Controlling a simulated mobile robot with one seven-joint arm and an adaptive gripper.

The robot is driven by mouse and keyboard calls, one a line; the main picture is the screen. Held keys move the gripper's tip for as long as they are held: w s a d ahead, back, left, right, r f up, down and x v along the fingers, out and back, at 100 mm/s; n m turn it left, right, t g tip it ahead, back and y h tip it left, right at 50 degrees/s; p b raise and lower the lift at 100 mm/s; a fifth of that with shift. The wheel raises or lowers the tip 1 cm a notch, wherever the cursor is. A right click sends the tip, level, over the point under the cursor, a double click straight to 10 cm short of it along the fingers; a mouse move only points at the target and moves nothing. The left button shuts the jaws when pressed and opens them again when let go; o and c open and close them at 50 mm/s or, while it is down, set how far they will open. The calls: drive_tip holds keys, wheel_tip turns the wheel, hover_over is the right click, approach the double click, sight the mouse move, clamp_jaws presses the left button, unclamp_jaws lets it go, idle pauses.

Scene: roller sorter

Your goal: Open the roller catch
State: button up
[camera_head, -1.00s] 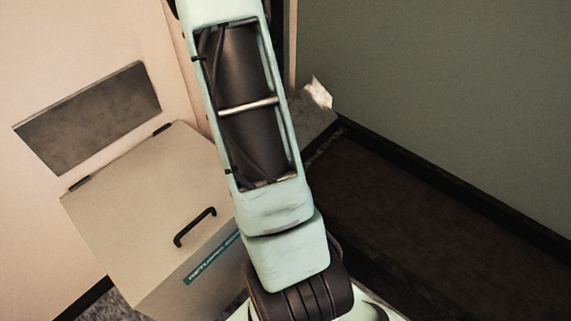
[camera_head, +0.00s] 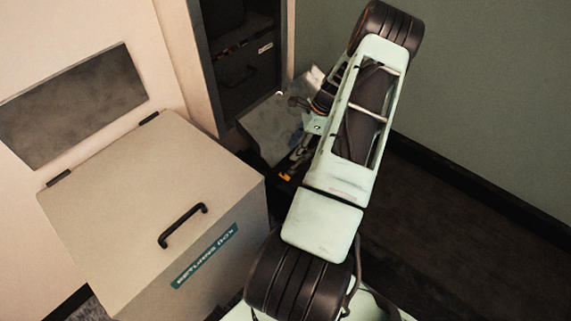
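I cannot make out a roller catch for certain in the camera_head view. A dark, tall opening (camera_head: 238,60) in the wall at the upper middle holds dark machine parts, with a small pale tag (camera_head: 265,48) on one. My arm reaches up from the bottom middle and bends back down on its left side. My gripper (camera_head: 289,170) seems to be the dark part with orange bits, low beside the arm and below the opening. It is partly hidden, and its fingers are too small to read. I see nothing held in it.
A beige box (camera_head: 140,205) with a closed lid, black handle (camera_head: 183,226) and teal label (camera_head: 207,254) stands at the left. A grey panel (camera_head: 72,105) is on the wall. A pale sheet-like surface (camera_head: 272,128) lies below the opening. Dark floor (camera_head: 450,230) is clear at the right.

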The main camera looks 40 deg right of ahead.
sight(284, 165)
drive_tip(key=b+x, duration=0.2)
drive_tip(key=x, duration=0.7)
drive_tip(key=shift+f, duration=0.25)
clamp_jaws()
